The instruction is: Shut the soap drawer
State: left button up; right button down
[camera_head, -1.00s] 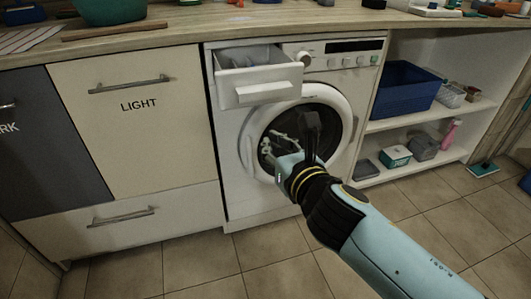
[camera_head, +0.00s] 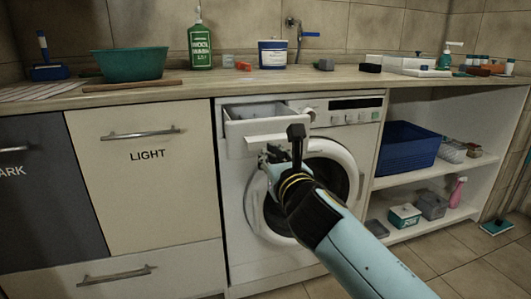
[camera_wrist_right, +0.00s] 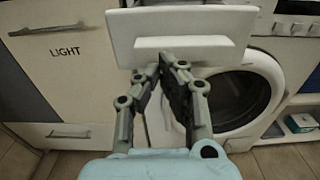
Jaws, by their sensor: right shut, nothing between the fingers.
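The soap drawer (camera_head: 262,128) is pulled out at the top left of the white washing machine (camera_head: 238,200). Its open top shows in the head view. In the right wrist view its white front (camera_wrist_right: 225,22) with a handle ledge fills the top middle. My right gripper (camera_head: 296,132) is shut and empty, just in front of the drawer front and low on it in the head view. In the wrist view its fingertips (camera_wrist_right: 170,58) are just below the handle ledge; I cannot tell whether they touch. My left gripper is not in view.
The round door (camera_head: 335,172) of the machine is behind my right arm. A worktop (camera_head: 200,92) with a green basin (camera_head: 128,63) and bottles runs above. A blue crate (camera_head: 407,148) stands on the shelf at right. The LIGHT cabinet (camera_head: 145,190) is at left.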

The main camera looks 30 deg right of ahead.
aim_at(262, 146)
jog(key=shift+x, duration=1.2)
jog(key=shift+w+d+b, duration=0.1)
jog(key=shift+w+b, duration=0.2)
jog(key=shift+w, duration=0.1)
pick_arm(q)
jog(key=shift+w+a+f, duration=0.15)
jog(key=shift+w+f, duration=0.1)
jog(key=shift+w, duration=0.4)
